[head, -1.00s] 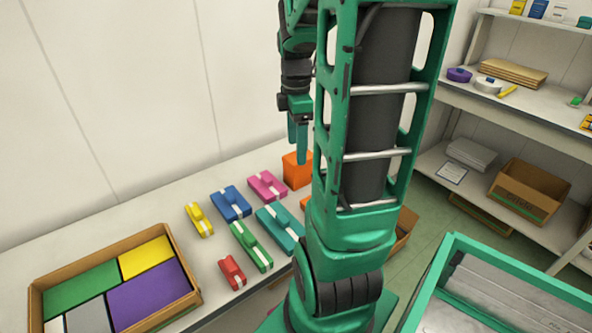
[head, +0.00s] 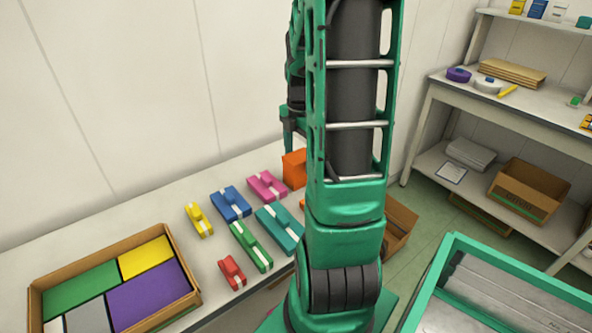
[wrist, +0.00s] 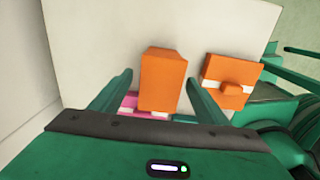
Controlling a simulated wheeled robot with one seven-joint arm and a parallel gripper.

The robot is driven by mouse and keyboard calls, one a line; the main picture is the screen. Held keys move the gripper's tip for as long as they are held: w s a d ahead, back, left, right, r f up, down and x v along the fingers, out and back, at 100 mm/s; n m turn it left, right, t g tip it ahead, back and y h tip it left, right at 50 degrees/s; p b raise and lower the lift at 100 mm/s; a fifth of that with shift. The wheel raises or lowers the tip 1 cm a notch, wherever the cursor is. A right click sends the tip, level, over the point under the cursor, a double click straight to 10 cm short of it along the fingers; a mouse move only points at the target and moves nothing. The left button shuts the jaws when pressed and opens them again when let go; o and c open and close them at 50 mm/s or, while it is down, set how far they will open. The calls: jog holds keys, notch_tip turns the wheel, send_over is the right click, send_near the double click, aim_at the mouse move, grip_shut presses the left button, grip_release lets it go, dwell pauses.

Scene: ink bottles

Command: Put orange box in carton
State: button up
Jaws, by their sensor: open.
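A tall plain orange box (head: 293,168) stands at the far right of the table, partly hidden by my arm. In the wrist view the orange box (wrist: 163,80) lies between the spread fingers of my gripper (wrist: 160,84). My gripper is open; contact with the box cannot be told. A second orange piece with a white band (wrist: 228,82) lies to its right in the wrist view; my arm hides most of it in the head view. An open brown carton (head: 401,226) shows to the right behind my arm, its inside mostly hidden.
Yellow, blue (head: 231,203), pink, green, teal and red pieces lie on the table left of my arm. A shallow brown tray (head: 187,270) with coloured blocks is at the left. Another carton (head: 527,192) sits on the right shelf. The wall stands close behind the table.

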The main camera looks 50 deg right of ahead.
notch_tip(320, 180, down, 4)
jog(key=shift+f, duration=0.15)
jog(key=c, duration=1.4)
jog(key=shift+o, duration=0.2)
